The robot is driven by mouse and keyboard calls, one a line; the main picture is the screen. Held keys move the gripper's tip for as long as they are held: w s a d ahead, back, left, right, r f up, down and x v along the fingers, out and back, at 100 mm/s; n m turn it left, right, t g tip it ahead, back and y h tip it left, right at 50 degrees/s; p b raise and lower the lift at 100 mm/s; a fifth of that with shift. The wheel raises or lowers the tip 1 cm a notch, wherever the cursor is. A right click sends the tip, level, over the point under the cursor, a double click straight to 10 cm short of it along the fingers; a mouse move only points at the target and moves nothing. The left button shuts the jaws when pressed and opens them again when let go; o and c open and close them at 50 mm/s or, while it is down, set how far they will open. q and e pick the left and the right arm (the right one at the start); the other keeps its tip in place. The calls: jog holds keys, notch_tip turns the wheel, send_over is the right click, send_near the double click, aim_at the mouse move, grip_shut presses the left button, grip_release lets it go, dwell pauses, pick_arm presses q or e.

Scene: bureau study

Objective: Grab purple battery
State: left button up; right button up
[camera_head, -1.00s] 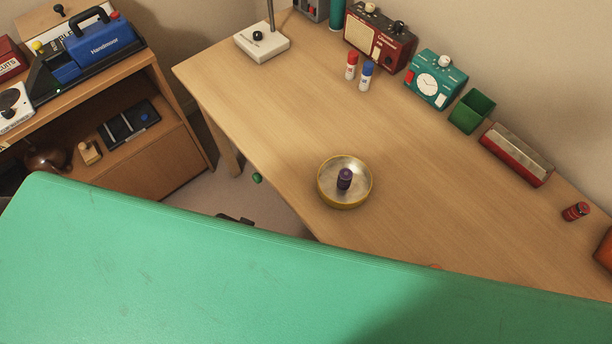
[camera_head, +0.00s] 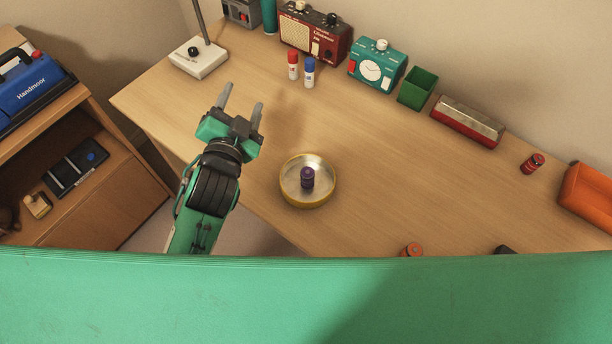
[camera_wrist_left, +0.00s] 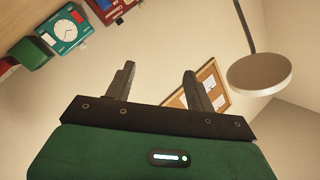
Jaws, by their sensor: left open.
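The purple battery (camera_head: 307,178) stands upright in a round, shallow metal dish (camera_head: 331,195) with a yellow rim, on the wooden desk. My left gripper (camera_head: 241,103) is in the head view, left of the dish and over the desk. Its two fingers are apart with nothing between them, pointing toward the back of the desk. In the left wrist view the open fingers (camera_wrist_left: 158,86) face the wall, and the battery is not in that view. My right gripper is in neither view.
A red glue stick (camera_head: 293,66) and a blue one (camera_head: 309,73) stand behind the dish. A teal clock (camera_head: 377,66), green cup (camera_head: 417,88) and red-silver box (camera_head: 466,121) line the back. A lamp base (camera_head: 199,58) stands at left. The desk around the dish is clear.

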pick_arm(q)
jog(key=s+d+r+m+h, duration=0.2)
jog(key=d+r+m+h, duration=0.5)
jog(key=r+m+h, duration=0.15)
jog(key=s+d+r+m+h, duration=0.2)
jog(key=d+r+m+h, duration=0.5)
jog(key=r+m, duration=0.15)
jog(key=s+d+m+g+h, duration=0.2)
jog(key=s+d+m+g, duration=0.3)
jog(key=m+g, duration=0.65)
jog(key=s+d+m+g+h, duration=0.2)
jog(key=s+d+m+g, duration=0.4)
jog(key=m+g, duration=0.55)
jog(key=m+t+y, duration=0.5)
jog(key=m+y, duration=0.8)
jog(key=y, duration=0.9)
send_over(308, 172)
notch_tip(308, 172, down, 20)
notch_tip(308, 172, down, 8)
jog(key=shift+s+d+r+p, duration=0.1)
jog(key=shift+p, duration=0.35)
notch_tip(308, 172, down, 5)
jog(key=shift+r+p, duration=0.2)
jog(key=shift+p, duration=0.55)
jog(key=shift+f, duration=0.3)
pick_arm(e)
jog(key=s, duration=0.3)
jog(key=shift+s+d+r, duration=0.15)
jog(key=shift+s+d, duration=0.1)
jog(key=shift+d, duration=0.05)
